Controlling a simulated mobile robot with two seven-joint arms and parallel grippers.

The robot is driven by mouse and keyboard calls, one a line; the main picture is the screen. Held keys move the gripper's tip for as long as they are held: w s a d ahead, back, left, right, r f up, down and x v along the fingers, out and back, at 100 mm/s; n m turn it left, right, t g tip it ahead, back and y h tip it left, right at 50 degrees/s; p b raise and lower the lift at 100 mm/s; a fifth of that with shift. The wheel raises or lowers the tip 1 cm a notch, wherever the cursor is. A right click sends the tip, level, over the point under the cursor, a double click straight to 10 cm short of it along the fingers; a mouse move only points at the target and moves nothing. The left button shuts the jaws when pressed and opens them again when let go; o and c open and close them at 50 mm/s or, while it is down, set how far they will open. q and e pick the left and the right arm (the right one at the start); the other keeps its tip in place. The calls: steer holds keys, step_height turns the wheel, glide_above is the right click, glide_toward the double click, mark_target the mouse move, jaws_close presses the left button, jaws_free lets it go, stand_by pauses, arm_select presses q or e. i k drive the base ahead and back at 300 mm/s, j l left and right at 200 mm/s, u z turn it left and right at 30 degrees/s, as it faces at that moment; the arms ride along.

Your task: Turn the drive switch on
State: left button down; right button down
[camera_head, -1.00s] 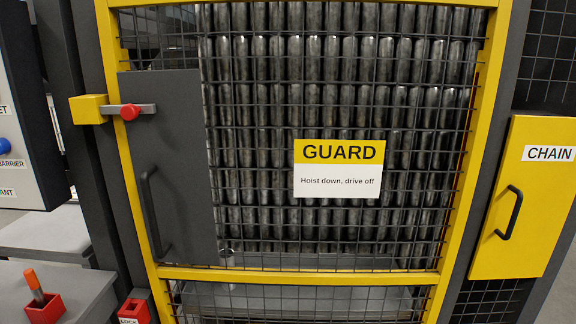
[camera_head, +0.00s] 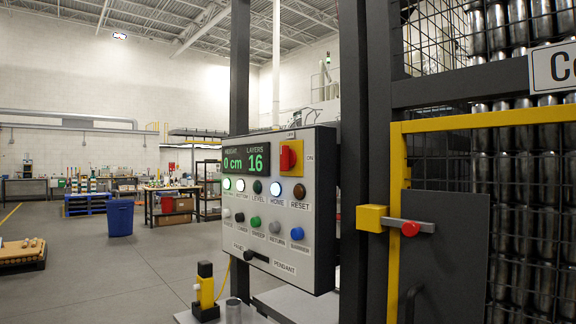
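The drive switch is a red rotary knob (camera_head: 290,158) on a yellow plate at the upper right of the grey control panel (camera_head: 262,262). "ON" is printed to its right and a small, hard-to-read label sits above it. The knob's handle looks roughly upright; its exact setting is hard to tell. The panel display (camera_head: 246,160) reads 0 cm and 16 layers. Several lamps and buttons sit below it, some lit white or green. Neither of my grippers is in view.
The guard door (camera_head: 446,250) with a red-knobbed latch (camera_head: 409,229) stands right of the panel, behind a dark post. A yellow and black device (camera_head: 206,288) and a metal cylinder (camera_head: 233,311) stand below the panel. Open floor lies to the left, with a blue bin (camera_head: 119,218).

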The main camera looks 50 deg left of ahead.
mark_target(288, 157)
steer(key=u, duration=1.5)
steer(key=i+j+z, duration=0.2)
steer(key=j, duration=0.2)
steer(key=j+z, duration=0.25)
steer(key=j, duration=0.15)
